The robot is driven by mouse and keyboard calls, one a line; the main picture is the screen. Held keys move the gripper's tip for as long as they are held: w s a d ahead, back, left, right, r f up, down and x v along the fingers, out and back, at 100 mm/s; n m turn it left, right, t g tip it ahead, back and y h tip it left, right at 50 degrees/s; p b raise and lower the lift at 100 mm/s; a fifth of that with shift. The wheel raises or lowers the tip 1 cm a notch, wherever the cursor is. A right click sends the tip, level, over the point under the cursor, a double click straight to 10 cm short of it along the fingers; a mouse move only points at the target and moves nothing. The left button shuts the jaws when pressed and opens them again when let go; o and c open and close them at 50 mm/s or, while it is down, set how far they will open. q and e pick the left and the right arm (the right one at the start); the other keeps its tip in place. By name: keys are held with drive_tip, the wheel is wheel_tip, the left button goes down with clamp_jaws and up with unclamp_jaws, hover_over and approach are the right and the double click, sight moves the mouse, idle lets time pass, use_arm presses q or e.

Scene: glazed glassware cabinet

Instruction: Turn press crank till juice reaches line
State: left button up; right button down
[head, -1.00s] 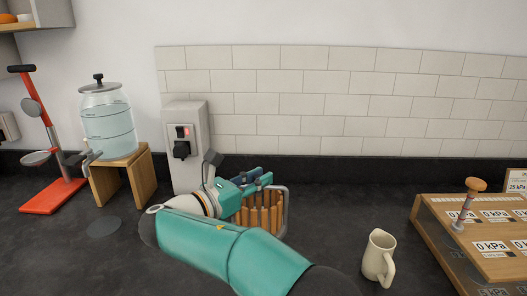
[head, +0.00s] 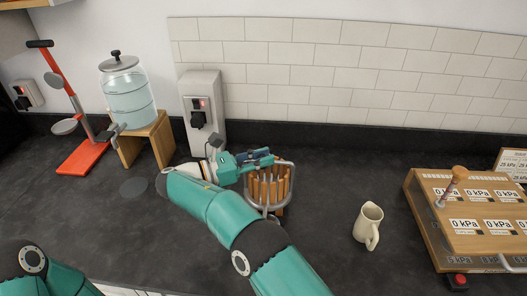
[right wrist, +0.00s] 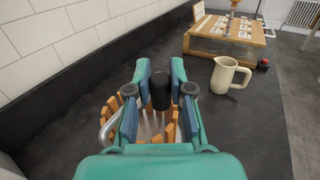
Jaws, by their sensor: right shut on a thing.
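The small press (head: 268,188) has a ring of upright wooden slats and a grey metal frame, and stands on the dark counter. My right gripper (head: 262,158) is over its top. In the right wrist view, the gripper (right wrist: 160,78) is shut on the black crank knob (right wrist: 160,95), with the slats and frame (right wrist: 106,130) below. The rest of the crank is hidden by the fingers. A cream jug (head: 368,226) stands upright to the right, apart from the press. No juice or fill line can be made out. My left gripper is not in view.
A glass water dispenser (head: 128,96) on a wooden stand (head: 130,150) and a red lever device (head: 84,158) stand at the left. A wooden gauge box (head: 430,210) stands at the right. The front counter is mostly clear.

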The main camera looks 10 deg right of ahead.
drive_tip(key=c, duration=1)
unclamp_jaws()
